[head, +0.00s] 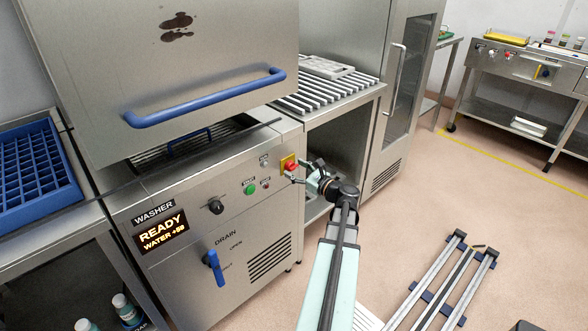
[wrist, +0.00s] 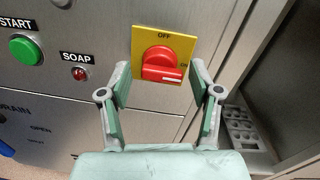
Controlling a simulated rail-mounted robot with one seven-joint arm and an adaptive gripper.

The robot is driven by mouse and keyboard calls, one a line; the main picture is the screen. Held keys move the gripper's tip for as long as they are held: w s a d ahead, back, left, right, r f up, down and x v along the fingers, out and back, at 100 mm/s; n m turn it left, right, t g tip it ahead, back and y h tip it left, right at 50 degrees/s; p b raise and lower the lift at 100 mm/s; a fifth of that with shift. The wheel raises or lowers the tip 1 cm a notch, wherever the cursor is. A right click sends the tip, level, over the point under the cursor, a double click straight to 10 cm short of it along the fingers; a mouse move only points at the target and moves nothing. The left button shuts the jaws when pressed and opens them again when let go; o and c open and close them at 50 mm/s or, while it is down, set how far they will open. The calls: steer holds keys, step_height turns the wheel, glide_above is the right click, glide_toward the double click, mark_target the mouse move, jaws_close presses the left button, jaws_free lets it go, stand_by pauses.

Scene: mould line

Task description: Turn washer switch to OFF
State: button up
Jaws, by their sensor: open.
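The washer switch is a red rotary knob (wrist: 162,65) on a yellow plate (wrist: 143,38) with OFF at the top and ON at the right. The knob's grip bar lies horizontal, its white mark toward ON. In the head view the switch (head: 291,166) is at the right end of the washer's front panel. My gripper (wrist: 160,74) is open and faces the panel, with one finger on each side of the knob. I cannot tell whether the fingers touch it. In the head view my gripper (head: 304,172) is just right of the switch.
Left of the switch are a green START button (wrist: 25,49) and a red SOAP lamp (wrist: 81,73). The panel also has a black knob (head: 216,207), a lit READY display (head: 161,229) and a blue drain handle (head: 213,267). The raised hood's blue handle (head: 205,101) is above. A slatted table (head: 335,92) stands right.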

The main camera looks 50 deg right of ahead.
steer(key=shift+w, duration=0.65)
steer(key=c, duration=1)
steer(key=shift+f+n+b, duration=0.15)
steer(key=shift+n+b, duration=0.25)
steer(key=n+b, duration=0.3)
steer(key=shift+a+f+n+b, duration=0.15)
steer(key=shift+n+b, duration=0.15)
steer(key=n+b, duration=0.5)
steer(key=shift+g, duration=0.3)
steer(key=n+b, duration=0.5)
steer(key=shift+a+b, duration=0.1)
steer(key=shift+b, duration=0.2)
steer(key=shift+c, duration=0.2)
steer(key=shift+n+h+b, duration=0.4)
steer(key=shift+n+b, duration=0.95)
steer(key=shift+n, duration=0.15)
